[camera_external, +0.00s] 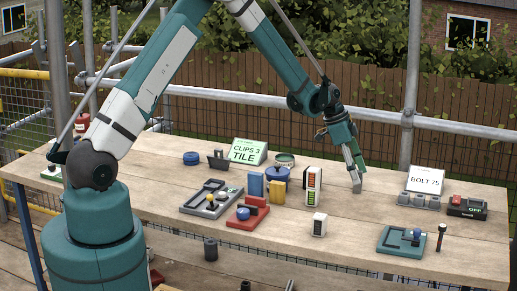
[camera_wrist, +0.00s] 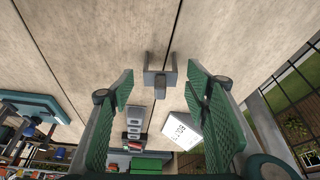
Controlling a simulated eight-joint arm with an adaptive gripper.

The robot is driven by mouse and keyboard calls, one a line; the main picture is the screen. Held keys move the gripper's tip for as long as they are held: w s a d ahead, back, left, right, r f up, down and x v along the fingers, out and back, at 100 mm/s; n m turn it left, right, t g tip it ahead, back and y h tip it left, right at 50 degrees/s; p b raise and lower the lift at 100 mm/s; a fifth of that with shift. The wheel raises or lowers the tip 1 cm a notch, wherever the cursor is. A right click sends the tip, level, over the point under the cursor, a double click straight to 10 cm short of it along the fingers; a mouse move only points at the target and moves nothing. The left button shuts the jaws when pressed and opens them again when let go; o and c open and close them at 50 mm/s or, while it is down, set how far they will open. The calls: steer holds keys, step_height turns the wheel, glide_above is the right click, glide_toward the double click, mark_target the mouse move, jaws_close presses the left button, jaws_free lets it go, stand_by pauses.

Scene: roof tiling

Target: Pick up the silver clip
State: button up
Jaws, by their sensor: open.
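A grey, fork-shaped piece, which looks like the silver clip (camera_wrist: 160,82), lies on the wooden table in the wrist view. It is between and a little beyond the two green finger pads of my gripper (camera_wrist: 161,91), with bare gaps on both sides. In the external view my gripper (camera_external: 354,169) points down at the table's back middle. A small grey piece (camera_external: 357,187) shows right at its fingertips. I cannot tell there whether they touch. My gripper is open and holds nothing.
A "BOLT 75" sign (camera_external: 427,180) and a grey slotted block (camera_external: 418,199) stand right of my gripper. A teal tray (camera_external: 401,241) lies in front. A white-and-green upright rack (camera_external: 314,186) stands left.

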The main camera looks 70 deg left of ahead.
steer(key=shift+x, duration=1.3)
steer(key=c, duration=1)
